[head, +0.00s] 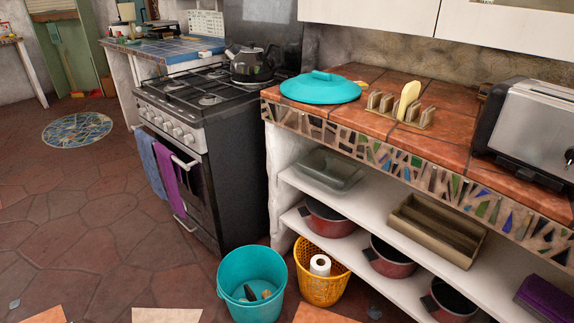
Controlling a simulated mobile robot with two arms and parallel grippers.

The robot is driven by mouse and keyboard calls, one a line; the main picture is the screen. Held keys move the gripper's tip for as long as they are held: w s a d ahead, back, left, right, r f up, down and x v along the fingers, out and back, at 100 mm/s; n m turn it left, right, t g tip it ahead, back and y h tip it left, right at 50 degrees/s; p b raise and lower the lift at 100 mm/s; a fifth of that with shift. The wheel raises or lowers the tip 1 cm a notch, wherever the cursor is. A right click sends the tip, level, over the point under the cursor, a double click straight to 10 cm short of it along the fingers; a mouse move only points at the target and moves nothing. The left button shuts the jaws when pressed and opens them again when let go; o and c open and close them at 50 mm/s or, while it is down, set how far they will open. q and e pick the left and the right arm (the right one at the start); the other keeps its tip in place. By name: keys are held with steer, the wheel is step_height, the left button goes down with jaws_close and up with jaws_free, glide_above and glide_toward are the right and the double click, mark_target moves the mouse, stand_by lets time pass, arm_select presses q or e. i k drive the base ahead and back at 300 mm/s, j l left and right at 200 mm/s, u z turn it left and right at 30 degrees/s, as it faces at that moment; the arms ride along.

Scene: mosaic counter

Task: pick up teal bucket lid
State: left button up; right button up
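The teal bucket lid (320,88) lies flat on the tiled counter, at its left end near the stove. It is round, with a raised handle on top. A teal bucket (251,284) stands open on the floor in front of the shelves, with a few small items inside. Neither of my grippers shows in the head view.
A toast rack (398,112) holding one slice stands just right of the lid, and a toaster (525,125) is further right. The stove (205,130) with a dark kettle (252,64) is left of the counter. A yellow basket (318,282) stands beside the bucket.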

mark_target(316, 87)
steer(key=i+u, duration=0.3)
steer(key=i, duration=0.7)
